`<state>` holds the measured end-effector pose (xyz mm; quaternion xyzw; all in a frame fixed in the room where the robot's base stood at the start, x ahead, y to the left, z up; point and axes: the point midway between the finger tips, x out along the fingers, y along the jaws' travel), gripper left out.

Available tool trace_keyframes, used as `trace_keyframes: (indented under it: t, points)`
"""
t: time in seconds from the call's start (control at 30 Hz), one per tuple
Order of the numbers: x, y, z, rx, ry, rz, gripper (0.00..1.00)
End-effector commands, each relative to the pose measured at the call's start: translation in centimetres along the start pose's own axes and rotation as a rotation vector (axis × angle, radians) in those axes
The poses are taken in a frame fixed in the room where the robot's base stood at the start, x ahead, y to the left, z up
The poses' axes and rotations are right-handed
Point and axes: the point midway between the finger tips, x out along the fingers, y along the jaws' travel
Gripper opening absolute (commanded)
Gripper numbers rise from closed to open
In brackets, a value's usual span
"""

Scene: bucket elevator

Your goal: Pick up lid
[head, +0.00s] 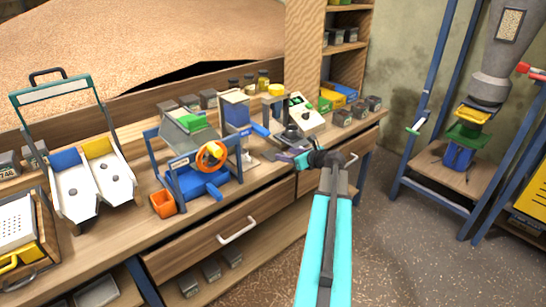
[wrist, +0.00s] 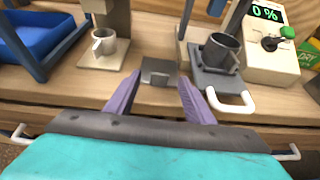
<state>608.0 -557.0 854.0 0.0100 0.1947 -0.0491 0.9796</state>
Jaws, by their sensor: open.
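A small grey square plate with a raised block (wrist: 156,74), which looks like the lid, lies on the wooden bench top in the wrist view. My gripper (wrist: 157,80) has its two purple fingers spread apart, one to the left and one to the right of the plate, with nothing held between them. I cannot tell the height of the fingertips over the bench. In the head view my gripper (head: 288,156) is above the bench's front edge, and the plate is too small there to make out clearly.
A dark grey cup (wrist: 219,53) on a base with a white handle (wrist: 232,101) stands close right. A meter (wrist: 268,42) reading 0% is beyond it. A small pale cup (wrist: 104,42) on a stand is left. Drawer handles (head: 237,231) stick out below the bench edge.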

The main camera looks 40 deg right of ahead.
Motion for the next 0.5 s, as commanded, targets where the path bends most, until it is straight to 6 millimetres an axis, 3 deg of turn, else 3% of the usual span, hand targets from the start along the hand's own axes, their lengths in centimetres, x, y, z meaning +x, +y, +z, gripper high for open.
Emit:
trace_keyframes:
  t: [0.33,0.5]
  points:
    - [0.1,0.0,0.0,0.000,0.000,0.000,0.48]
    - [1.2,-0.1,0.1,0.000,0.000,0.001,0.48]
